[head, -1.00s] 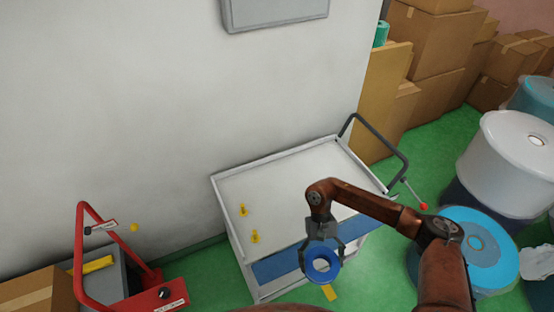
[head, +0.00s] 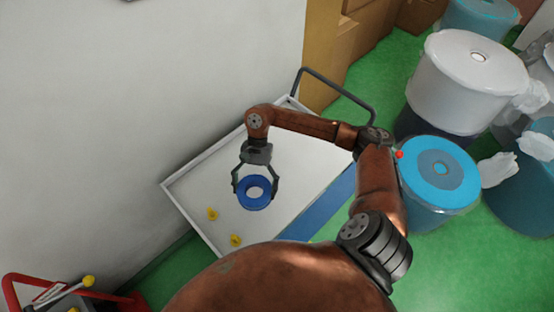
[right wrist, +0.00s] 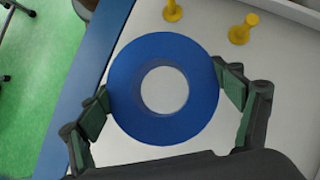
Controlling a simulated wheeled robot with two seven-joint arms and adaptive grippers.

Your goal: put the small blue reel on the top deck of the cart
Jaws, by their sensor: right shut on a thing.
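The small blue reel (head: 246,201) is a blue ring with a pale middle. My right gripper (head: 256,188) is shut on it, one finger on each side. In the head view the reel appears over the white top deck of the cart (head: 290,180). In the right wrist view the reel (right wrist: 137,88) sits between the green-padded fingers (right wrist: 165,95), with the pale deck (right wrist: 220,110) behind it. I cannot tell whether the reel touches the deck. My left gripper is not in view.
Two yellow pegs (head: 212,214) stand on the deck near its left end. The cart's dark handle (head: 340,90) rises at the far end. A wall borders the cart at left.

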